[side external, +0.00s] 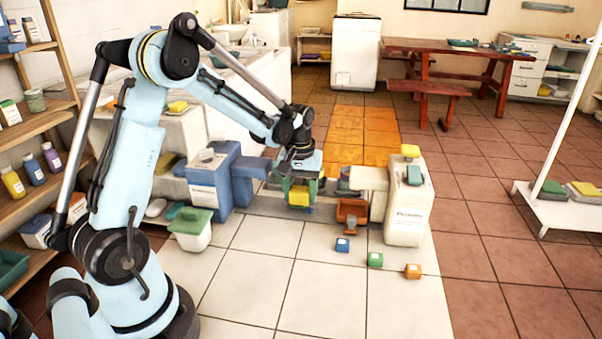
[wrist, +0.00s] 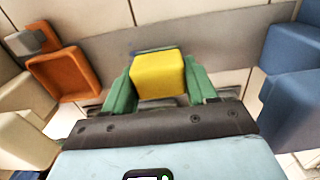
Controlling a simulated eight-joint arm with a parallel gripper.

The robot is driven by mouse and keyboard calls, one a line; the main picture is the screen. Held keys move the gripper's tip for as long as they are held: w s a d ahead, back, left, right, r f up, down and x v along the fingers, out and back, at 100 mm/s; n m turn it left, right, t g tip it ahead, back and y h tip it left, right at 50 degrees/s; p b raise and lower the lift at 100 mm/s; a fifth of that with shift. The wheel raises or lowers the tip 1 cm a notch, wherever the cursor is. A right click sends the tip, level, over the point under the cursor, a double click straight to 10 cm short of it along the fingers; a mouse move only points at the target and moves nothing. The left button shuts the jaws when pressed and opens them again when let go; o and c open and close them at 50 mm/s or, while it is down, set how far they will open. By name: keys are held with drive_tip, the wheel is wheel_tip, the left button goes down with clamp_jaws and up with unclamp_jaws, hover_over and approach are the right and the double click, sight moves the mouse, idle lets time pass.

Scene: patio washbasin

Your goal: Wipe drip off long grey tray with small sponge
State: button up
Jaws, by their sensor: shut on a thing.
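A small yellow sponge (side external: 299,198) is held between the green fingers of my gripper (side external: 300,186), low over the floor. In the wrist view the sponge (wrist: 158,75) fills the gap between the two green fingers (wrist: 160,86). The long grey tray (wrist: 232,34) runs as a flat band behind and under the sponge. In the side external view only part of the tray (side external: 265,208) shows. I cannot tell if the sponge touches it. A thin bluish edge shows just behind the sponge; whether it is the drip is unclear.
A blue block-like unit (side external: 212,180) stands to the left of my gripper and a cream container (side external: 408,205) to the right. An orange-brown bin (side external: 352,213) is close by on the right. Small blue, green and orange blocks lie on pale tiles in front. The front tiles are mostly clear.

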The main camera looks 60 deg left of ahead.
sight(315, 210)
drive_tip(key=shift+f, duration=0.8)
drive_tip(key=shift+w+d, duration=0.5)
drive_tip(key=shift+w, duration=0.05)
drive_tip(key=shift+c, duration=0.5)
drive_tip(key=shift+w+d+f, duration=0.15)
drive_tip(key=shift+w+d, duration=0.65)
drive_tip(key=shift+d, duration=0.05)
drive_tip(key=shift+s+a, duration=1.4)
drive_tip(key=shift+a, duration=0.05)
drive_tip(key=shift+d+r, duration=0.1)
drive_tip(key=shift+r, duration=4.1)
